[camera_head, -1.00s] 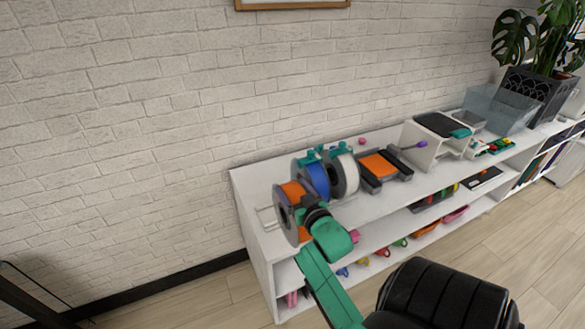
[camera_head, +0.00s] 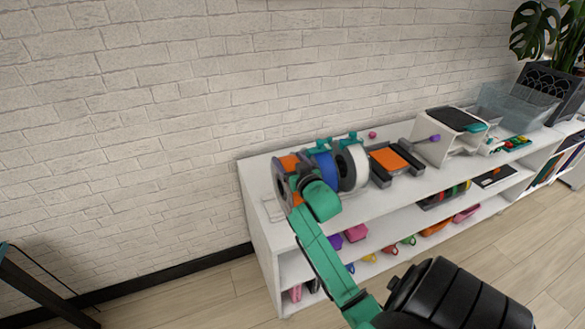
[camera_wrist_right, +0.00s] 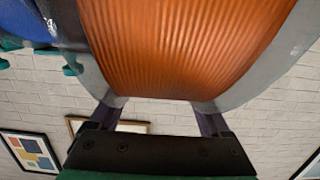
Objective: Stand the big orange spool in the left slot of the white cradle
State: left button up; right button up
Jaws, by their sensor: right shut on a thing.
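The big orange spool (camera_head: 290,164) has grey flanges and is upright at the left end of a row of spools on the shelf top. My right gripper (camera_head: 300,184) is shut on it from the front; the right wrist view shows the two fingers at the rims of the spool (camera_wrist_right: 190,40). A little of the white cradle (camera_head: 271,209) shows at the left, below the spool. My arm and the spool hide its left slot, so I cannot tell whether the spool touches it. My left gripper is not in view.
A blue spool (camera_head: 324,167) and a white spool (camera_head: 355,168) stand close to the right of the orange one, with teal parts on top. Farther right are an orange-topped grey device (camera_head: 389,160) and a white machine (camera_head: 440,148). The brick wall is close behind.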

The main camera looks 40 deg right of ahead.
jog(key=shift+r+b+x, duration=0.15)
jog(key=shift+b+x, duration=0.3)
jog(key=shift+x, duration=0.45)
jog(key=shift+r+b+x, duration=0.2)
jog(key=shift+b+x, duration=0.3)
jog(key=shift+x, duration=0.35)
jog(key=shift+r+b+x, duration=0.15)
jog(key=shift+b+x, duration=0.3)
jog(key=shift+x, duration=0.45)
jog(key=shift+f+b, duration=0.8)
jog(key=shift+f, duration=0.65)
jog(key=o, duration=1.5)
jog(key=shift+s+a+f, duration=0.1)
jog(key=shift+f, duration=0.2)
jog(key=b+v, duration=0.2)
jog(key=v, duration=1.2)
jog(key=shift+s+a+r, duration=0.1)
jog(key=shift+s+r, duration=0.1)
jog(key=shift+s, duration=0.1)
jog(key=shift+w, duration=0.1)
